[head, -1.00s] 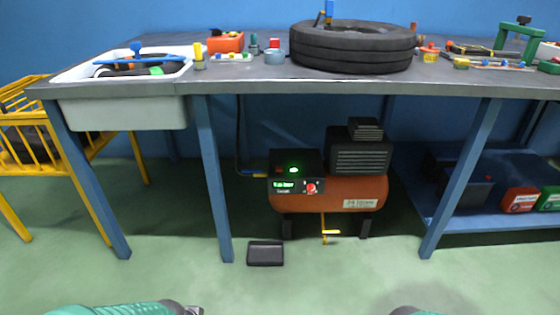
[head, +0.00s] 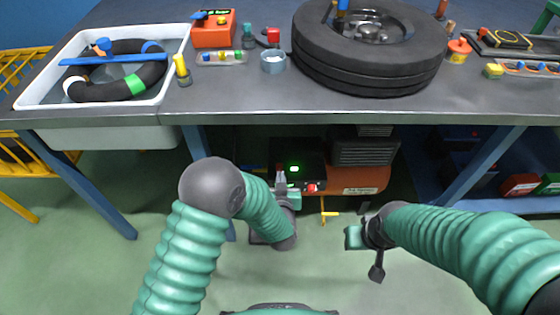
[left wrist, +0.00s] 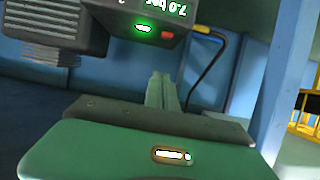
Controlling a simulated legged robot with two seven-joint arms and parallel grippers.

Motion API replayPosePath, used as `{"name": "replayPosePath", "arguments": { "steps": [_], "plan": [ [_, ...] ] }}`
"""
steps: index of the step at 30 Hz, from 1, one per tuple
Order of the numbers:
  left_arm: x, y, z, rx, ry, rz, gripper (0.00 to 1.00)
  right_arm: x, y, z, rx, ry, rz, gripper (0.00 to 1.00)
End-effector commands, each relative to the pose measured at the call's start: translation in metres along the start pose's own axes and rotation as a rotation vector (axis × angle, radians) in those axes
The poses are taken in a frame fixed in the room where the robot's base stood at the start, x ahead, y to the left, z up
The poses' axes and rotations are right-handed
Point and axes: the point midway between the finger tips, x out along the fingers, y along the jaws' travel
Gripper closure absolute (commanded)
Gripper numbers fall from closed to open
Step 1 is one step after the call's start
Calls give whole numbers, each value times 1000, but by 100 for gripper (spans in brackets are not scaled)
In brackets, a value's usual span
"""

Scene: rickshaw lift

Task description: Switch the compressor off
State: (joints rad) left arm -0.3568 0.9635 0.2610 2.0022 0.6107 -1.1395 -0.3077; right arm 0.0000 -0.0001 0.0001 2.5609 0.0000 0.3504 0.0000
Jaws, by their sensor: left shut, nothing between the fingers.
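The compressor has an orange tank (head: 365,180) and a dark control box under the bench. A green light (head: 294,169) glows on top of the box, and a red knob (head: 311,188) sits on its front face. My left gripper (head: 281,178) is shut and empty in front of the box's left part, hiding most of the display. In the left wrist view, its fingers (left wrist: 162,88) are together below the box. The green light (left wrist: 142,28) and an upside-down reading (left wrist: 165,5) show there. My right gripper (head: 354,238) is low, right of the yellow handle; its fingers are unclear.
The bench top (head: 240,105) overhangs the compressor and carries a tyre (head: 365,75) and a white basin (head: 28,92). Blue bench legs (head: 95,195) stand either side. A yellow handle (head: 330,213) hangs below the tank. A blue lower shelf is at right.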

Motion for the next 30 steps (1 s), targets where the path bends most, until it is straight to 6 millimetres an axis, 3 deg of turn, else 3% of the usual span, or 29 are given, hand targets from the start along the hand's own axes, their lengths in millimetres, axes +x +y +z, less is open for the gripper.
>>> {"name": "replayPosePath", "arguments": {
  "steps": [8,20,21,24,30],
  "plan": [
    [17,-1,3,-1,-1,-1,100,9,0,2,0,1,0,64],
    [103,-1,5,-2,0,-1,100,46,0,10,0,1,0,64],
    [107,-1,13,-1,-4,0,100,51,0,12,0,1,0,64],
    [109,-1,29,1,-4,1,100,60,0,14,0,1,0,64],
    [111,0,39,0,-1,1,100,65,0,15,0,1,0,64]
  ]
}}
